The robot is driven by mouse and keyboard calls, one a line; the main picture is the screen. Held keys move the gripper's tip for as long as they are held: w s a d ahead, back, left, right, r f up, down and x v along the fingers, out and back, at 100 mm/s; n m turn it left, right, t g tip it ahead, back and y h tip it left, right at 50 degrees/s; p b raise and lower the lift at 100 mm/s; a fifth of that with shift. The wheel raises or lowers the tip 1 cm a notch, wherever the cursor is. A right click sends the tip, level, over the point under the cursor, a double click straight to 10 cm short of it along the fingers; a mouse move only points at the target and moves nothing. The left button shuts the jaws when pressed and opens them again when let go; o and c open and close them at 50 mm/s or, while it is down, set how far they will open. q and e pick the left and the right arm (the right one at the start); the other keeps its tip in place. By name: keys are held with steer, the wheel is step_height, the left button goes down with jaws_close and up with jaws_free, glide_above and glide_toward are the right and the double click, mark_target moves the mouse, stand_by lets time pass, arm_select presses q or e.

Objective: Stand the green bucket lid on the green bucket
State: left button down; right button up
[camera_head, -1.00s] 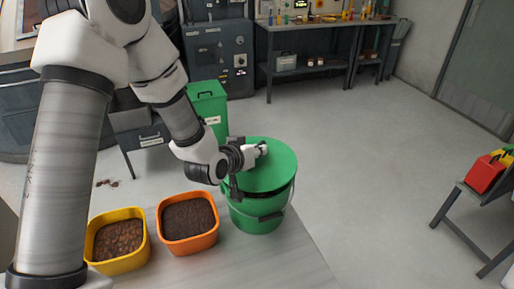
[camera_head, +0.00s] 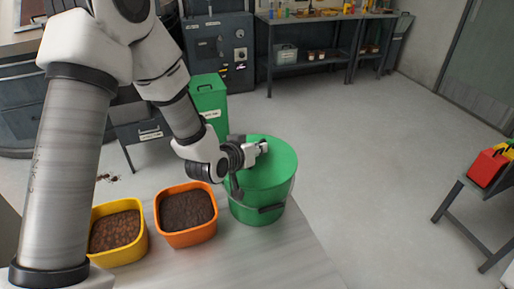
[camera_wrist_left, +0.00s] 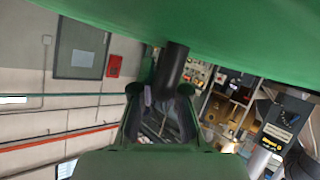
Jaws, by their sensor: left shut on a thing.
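The green bucket lid (camera_head: 275,172) is a flat round disc over the mouth of the green bucket (camera_head: 258,213) in the head view. It covers the opening and looks nearly level; I cannot tell whether it fully rests on the rim. My left gripper (camera_head: 262,147) is shut on the lid's handle, on the far side of the lid's top. In the left wrist view the lid (camera_wrist_left: 220,25) fills the top, and a dark post (camera_wrist_left: 174,65) runs from it between the fingers of the gripper (camera_wrist_left: 160,105). My right gripper is out of view.
The bucket stands at the far right of a grey table (camera_head: 285,262). An orange tub (camera_head: 190,240) of dark soil and a yellow tub (camera_head: 125,259) of brown pellets stand to its left. A green bin (camera_head: 209,98) is behind. Open floor lies to the right.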

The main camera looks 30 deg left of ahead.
arm_select(q)
steer(key=shift+f, duration=0.25)
steer(key=c, duration=1.1)
jaws_free()
steer(key=shift+w, duration=0.1)
step_height(320, 180, up, 10)
steer(key=shift+r, duration=0.1)
